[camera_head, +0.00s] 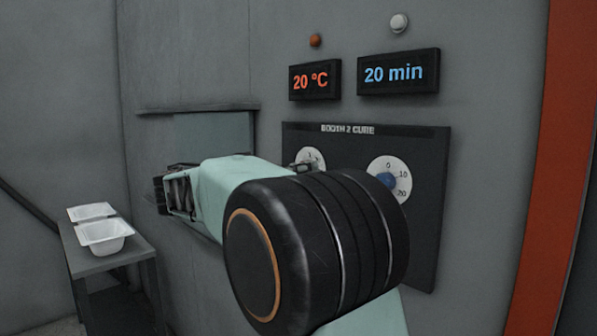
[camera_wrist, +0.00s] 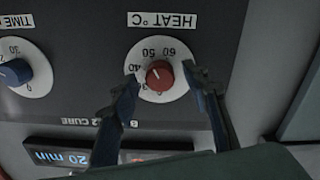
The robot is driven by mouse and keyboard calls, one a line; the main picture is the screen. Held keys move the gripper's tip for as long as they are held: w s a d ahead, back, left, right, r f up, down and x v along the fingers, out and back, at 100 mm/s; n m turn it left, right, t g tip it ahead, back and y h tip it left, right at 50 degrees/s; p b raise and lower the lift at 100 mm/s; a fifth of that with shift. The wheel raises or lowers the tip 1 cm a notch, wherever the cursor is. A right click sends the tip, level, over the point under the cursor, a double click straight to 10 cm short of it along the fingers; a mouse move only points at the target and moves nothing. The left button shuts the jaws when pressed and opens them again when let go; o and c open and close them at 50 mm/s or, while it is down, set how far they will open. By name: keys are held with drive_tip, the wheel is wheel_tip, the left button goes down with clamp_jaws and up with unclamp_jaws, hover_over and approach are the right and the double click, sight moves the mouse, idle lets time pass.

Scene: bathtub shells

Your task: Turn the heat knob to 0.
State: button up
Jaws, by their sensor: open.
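The red heat knob (camera_wrist: 160,75) sits on a white round dial under the label HEAT °C. The wrist view shows this panel upside down. A pale mark on the knob lies on its upper-left side, toward the 40 and 50 figures; its exact setting is hard to read. My gripper (camera_wrist: 161,78) is open, with one dark finger on either side of the knob. I cannot tell whether they touch it. In the head view the heat dial (camera_head: 311,154) is mostly hidden behind my arm. The heat display (camera_head: 315,80) reads 20 °C.
A blue time knob (camera_head: 386,180) is on the same panel (camera_head: 428,220), right of the heat dial in the head view. The time display (camera_head: 398,72) reads 20 min. White trays (camera_head: 104,235) stand on a small grey table (camera_head: 140,250) at the left.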

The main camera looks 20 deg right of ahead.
drive_tip(key=shift+d, duration=0.25)
drive_tip(key=c, duration=1.2)
drive_tip(key=shift+o, duration=0.2)
